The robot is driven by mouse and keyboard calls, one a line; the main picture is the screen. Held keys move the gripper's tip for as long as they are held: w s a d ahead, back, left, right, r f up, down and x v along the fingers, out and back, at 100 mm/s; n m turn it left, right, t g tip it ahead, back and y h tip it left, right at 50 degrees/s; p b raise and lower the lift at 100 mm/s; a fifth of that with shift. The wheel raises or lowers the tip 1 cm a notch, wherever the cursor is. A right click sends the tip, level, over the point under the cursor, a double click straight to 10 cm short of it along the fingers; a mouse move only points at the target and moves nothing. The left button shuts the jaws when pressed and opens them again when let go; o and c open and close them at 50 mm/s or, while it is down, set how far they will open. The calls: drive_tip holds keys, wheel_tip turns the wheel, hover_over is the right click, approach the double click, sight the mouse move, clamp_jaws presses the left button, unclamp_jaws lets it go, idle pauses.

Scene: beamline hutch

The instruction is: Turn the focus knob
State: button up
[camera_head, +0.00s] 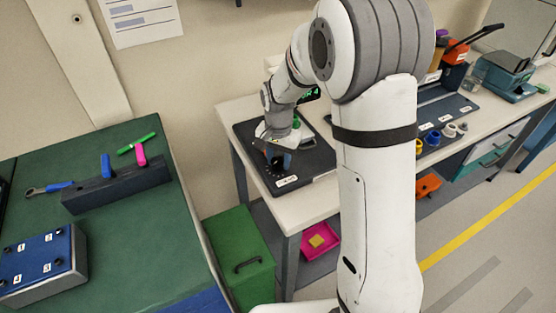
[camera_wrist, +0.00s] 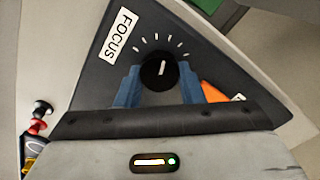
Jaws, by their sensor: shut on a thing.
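The focus knob (camera_wrist: 160,71) is a round black knob with a white pointer line, seen in the wrist view on a dark panel (camera_wrist: 100,66). White tick marks fan around its top side, and a white label (camera_wrist: 122,36) reading FOCUS is at its upper left. The pointer line stands nearly upright in the picture. My gripper (camera_wrist: 160,82) has its two blue fingers on either side of the knob, shut on it.
An orange patch (camera_wrist: 215,92) lies right of the knob. A small red and black part (camera_wrist: 38,120) is at the lower left. The white bench (camera_head: 300,211) continues right with several cups and boxes.

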sight(279, 160)
drive_tip(key=shift+m, duration=1.3)
drive_tip(key=shift+b, duration=0.3)
drive_tip(key=o, duration=1)
wheel_tip(279, 160, up, 7)
drive_tip(key=shift+r, duration=0.4)
drive_tip(key=shift+s+d, duration=0.1)
